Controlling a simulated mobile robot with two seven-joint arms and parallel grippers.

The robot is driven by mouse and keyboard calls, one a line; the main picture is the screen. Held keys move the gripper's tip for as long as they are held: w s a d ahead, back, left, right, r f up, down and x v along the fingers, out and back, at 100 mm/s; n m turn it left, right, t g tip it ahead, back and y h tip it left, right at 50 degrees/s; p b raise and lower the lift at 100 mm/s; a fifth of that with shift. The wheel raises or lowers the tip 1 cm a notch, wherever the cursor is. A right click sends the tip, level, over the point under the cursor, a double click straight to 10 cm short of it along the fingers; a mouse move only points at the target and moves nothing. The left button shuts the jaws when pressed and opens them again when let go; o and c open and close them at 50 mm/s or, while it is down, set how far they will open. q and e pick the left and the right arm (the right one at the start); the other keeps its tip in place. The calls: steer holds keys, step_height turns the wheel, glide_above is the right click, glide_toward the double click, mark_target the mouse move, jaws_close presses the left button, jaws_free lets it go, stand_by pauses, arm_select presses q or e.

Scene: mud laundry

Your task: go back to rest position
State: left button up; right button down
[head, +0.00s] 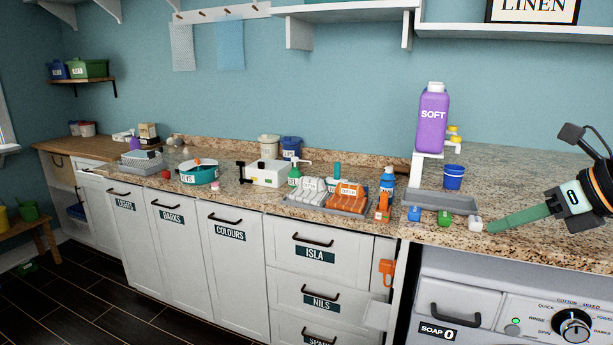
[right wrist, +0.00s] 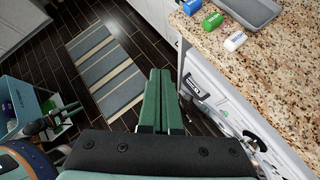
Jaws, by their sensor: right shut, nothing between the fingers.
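My right gripper (head: 492,226) comes in from the right in the head view, above the counter over the washing machine. Its green fingers are shut with nothing between them. The right wrist view shows the same closed fingers (right wrist: 158,95) pointing out over the dark floor, beside the counter's front edge.
The granite counter (head: 540,170) holds a purple SOFT bottle (head: 432,120) on a white stand, a blue cup (head: 453,177), a grey tray (head: 445,202) and small coloured blocks near the right fingertips. The washing machine (head: 480,270) stands below. A striped rug (right wrist: 105,70) lies on the floor.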

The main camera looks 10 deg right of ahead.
steer(key=s+a+f+m+t+p, duration=0.15)
steer(key=f+m+t, duration=0.25)
steer(key=f+m, duration=1)
steer(key=s+a+f+m+t, duration=0.25)
steer(key=f+m, duration=0.75)
steer(key=f, duration=0.8)
steer(key=s+a+f+m+g+h+p, duration=0.1)
steer(key=s+a+f+m+g, duration=0.4)
steer(key=s+a+f+m, duration=0.8)
step_height(320, 180, down, 3)
steer(key=shift+s+a+f+g+h, duration=0.1)
steer(key=shift+s+a+g+h, duration=0.25)
steer(key=shift+s+a+h, duration=0.65)
steer(key=shift+s, duration=0.2)
